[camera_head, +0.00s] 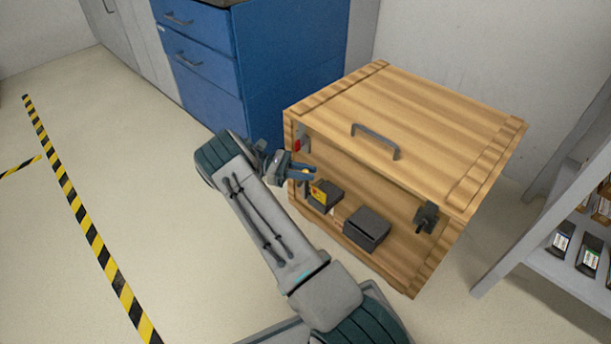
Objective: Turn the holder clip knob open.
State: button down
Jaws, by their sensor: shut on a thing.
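A wooden crate-like box (461,131) with a handle on its top stands in the middle right, its front open. My gripper (307,172) is at the left edge of the front opening. Its blue fingers are shut on a small orange-yellow knob (306,171), most of which the fingers hide. Just above the gripper, a grey bracket with a red piece (298,145) is on the box's upper left front corner. A dark clip (427,215) is on the right side of the front. Whether the knob is turned is too small to tell.
A dark box with a yellow label (325,194) and a dark grey block (367,229) sit in the box's front opening. A blue drawer cabinet (250,55) stands close behind. A grey shelf (545,225) with small items is at the right.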

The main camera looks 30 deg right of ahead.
jog(key=shift+m+g+y+b, duration=0.45)
jog(key=shift+m+g+y, duration=0.45)
jog(key=shift+g+y, duration=0.1)
jog(key=c, duration=1.3)
grip_release()
jog(key=shift+c, duration=0.2)
